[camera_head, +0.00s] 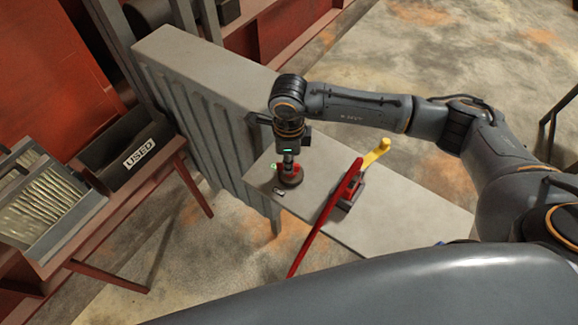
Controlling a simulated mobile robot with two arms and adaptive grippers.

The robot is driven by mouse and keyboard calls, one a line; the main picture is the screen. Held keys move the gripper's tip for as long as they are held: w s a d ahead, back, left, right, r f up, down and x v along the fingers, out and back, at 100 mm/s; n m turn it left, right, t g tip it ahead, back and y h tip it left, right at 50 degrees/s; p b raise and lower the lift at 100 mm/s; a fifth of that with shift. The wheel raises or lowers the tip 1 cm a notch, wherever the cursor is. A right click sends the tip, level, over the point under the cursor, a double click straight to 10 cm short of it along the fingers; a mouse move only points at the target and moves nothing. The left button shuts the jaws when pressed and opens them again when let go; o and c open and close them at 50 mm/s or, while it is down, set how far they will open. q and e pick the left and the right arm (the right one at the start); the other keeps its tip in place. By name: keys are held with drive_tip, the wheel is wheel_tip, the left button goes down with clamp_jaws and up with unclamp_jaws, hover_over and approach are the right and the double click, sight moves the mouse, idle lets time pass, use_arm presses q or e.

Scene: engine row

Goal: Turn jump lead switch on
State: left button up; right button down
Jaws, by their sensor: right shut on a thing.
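My right gripper (289,163) points straight down over the grey bench top and is shut on a small red knob. The knob sits on a round dark base (291,182), which looks like the jump lead switch. The fingers hide most of the knob, so I cannot tell which way it is turned. A small green spot (273,167) shows beside the base, and a small label (279,191) lies in front of it. My left gripper is out of view.
A tall grey ribbed panel (200,105) rises at left. A black "USED" bin (125,150) and a grey tray (40,205) are further left.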

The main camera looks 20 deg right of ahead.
drive_tip(key=m+b, duration=0.2)
drive_tip(key=m, duration=0.1)
drive_tip(key=shift+w+f, duration=0.1)
drive_tip(key=shift+f, duration=0.05)
drive_tip(key=shift+d+m+b, duration=0.1)
drive_tip(key=shift+m+b, duration=0.75)
drive_tip(key=shift+m, duration=0.55)
drive_tip(key=shift+r, duration=0.2)
drive_tip(key=c, duration=1.4)
unclamp_jaws()
wheel_tip(320, 180, up, 12)
